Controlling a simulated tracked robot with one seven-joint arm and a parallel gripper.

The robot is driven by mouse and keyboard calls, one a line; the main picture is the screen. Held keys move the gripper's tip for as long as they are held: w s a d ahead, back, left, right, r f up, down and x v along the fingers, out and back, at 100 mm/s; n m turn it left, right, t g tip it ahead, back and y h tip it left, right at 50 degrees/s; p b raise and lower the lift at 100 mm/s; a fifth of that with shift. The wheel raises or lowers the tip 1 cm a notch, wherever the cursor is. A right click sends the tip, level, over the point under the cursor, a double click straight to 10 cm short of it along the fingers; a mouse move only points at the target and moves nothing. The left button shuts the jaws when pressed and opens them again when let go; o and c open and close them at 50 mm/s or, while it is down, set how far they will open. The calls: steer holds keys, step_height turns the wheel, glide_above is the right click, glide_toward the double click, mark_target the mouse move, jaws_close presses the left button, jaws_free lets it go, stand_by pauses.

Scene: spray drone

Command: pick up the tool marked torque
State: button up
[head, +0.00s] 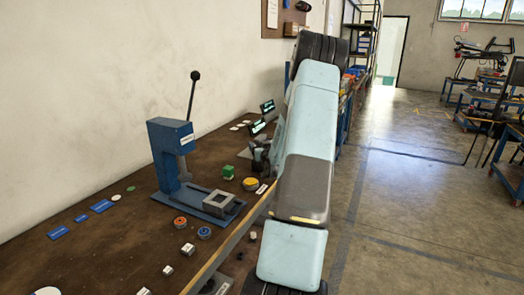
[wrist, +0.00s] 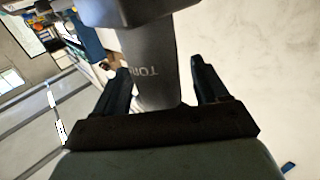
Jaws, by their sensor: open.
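In the wrist view a dark grey tool (wrist: 150,52) bears pale letters that read as "TOR", with the rest cut off or hidden. It stands between the two black fingers of my gripper (wrist: 160,68). The fingers are apart, and a gap shows on each side of the tool. A wider dark part of the tool fills the top of that view. In the head view my arm covers most of this area. Dark shapes beside the arm (head: 260,152) may be my gripper or a tool, and I cannot tell which.
A blue lever press (head: 165,155) stands on the brown bench (head: 120,225). A green block (head: 228,172), an orange-topped round part (head: 180,222) and small white blocks lie near it. Two small dark displays with green text (head: 258,127) stand behind. Open floor (head: 420,200) lies to the right.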

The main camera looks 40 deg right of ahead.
steer(key=shift+c, duration=0.4)
steer(key=c, duration=1.1)
steer(key=shift+r, duration=0.1)
